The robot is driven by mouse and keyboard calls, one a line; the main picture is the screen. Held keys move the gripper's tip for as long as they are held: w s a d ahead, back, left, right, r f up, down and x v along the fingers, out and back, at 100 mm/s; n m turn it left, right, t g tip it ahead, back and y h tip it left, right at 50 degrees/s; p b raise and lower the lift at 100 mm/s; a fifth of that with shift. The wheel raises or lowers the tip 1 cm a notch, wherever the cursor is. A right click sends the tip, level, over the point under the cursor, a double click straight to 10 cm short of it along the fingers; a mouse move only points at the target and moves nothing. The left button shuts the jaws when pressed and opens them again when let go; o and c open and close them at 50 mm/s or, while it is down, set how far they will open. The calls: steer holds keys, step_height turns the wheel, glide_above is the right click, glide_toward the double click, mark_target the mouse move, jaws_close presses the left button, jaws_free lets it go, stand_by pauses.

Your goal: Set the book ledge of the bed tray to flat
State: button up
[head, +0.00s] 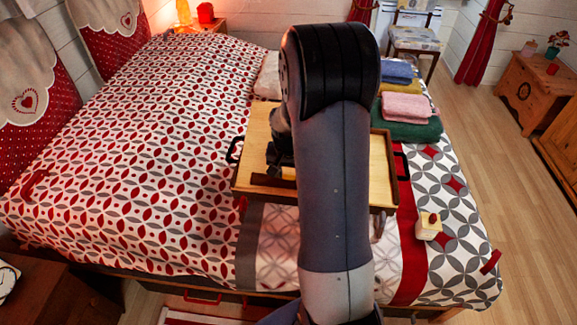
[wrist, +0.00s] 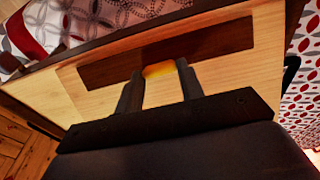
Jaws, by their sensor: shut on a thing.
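The bed tray (head: 257,135) has a pale wood panel, a dark rim and black side handles, and lies on the bed. Its book ledge (head: 268,181) is a dark brown strip near the tray's front edge, partly hidden by my arm. The ledge (wrist: 215,43) also crosses the panel in the wrist view; I cannot tell its exact tilt. My gripper (wrist: 160,71) is at the ledge, its two fingers shut on a small yellow-orange tab (wrist: 159,69) at the ledge's edge. In the head view my gripper (head: 279,160) is mostly hidden behind my arm, over the tray.
Folded towels (head: 404,107) lie on the bed behind the tray's right side. A small cream box with a red top (head: 428,226) sits to the tray's front right. A wooden chest (head: 535,88) stands at the right, with open floor (head: 480,140) between it and the bed.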

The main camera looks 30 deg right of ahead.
mark_target(288, 185)
stand_by(0.3)
steer(key=o, duration=1)
steer(key=r, duration=0.7)
steer(key=s+r+b, duration=0.1)
steer(key=r, duration=0.2)
steer(key=shift+a+r, duration=0.35)
steer(key=shift+r, duration=0.05)
steer(key=shift+f, duration=0.15)
